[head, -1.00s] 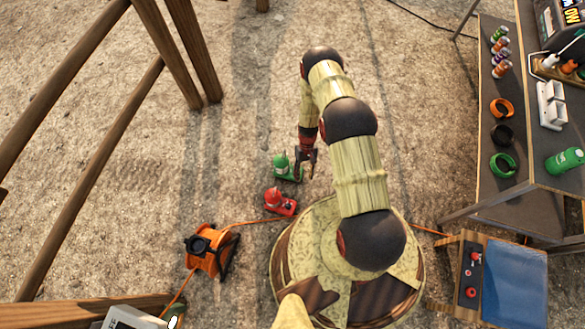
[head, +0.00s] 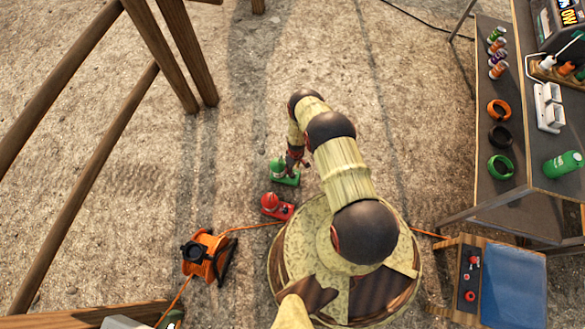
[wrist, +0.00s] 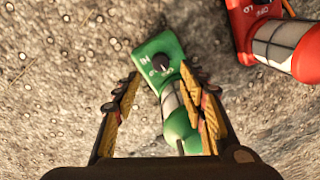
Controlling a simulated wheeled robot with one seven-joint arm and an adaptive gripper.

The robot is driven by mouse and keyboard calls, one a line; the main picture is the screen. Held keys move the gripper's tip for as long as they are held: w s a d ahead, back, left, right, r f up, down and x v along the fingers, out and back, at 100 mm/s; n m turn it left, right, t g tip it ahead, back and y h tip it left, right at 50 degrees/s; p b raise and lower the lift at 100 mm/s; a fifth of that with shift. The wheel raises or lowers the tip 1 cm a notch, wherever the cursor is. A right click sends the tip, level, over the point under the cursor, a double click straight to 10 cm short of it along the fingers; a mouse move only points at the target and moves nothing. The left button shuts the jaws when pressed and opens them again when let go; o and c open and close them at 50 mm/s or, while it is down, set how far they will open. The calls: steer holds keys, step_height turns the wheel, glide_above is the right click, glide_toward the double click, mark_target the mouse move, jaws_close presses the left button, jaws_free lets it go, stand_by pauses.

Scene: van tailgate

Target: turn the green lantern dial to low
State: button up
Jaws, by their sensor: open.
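The letters are too small and turned to read the setting surely. My gripper (wrist: 163,85) is open, its two fingers on either side of the lantern's near part, with the dial just beyond the fingertips. In the head view my gripper (head: 294,163) hangs close beside the lantern. I cannot tell whether it touches.
Wooden beams stand at left, a dark table (head: 520,170) at right.

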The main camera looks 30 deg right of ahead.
steer(key=f+b, duration=0.1)
steer(key=f, duration=0.1)
steer(key=f+b, duration=0.1)
steer(key=f, duration=0.1)
steer(key=f+b, duration=0.1)
steer(key=f, duration=0.1)
steer(key=shift+s+a+f, duration=0.1)
steer(key=shift+a+f, duration=0.15)
steer(key=shift+f, duration=0.15)
steer(key=shift+c, duration=0.7)
jaws_close()
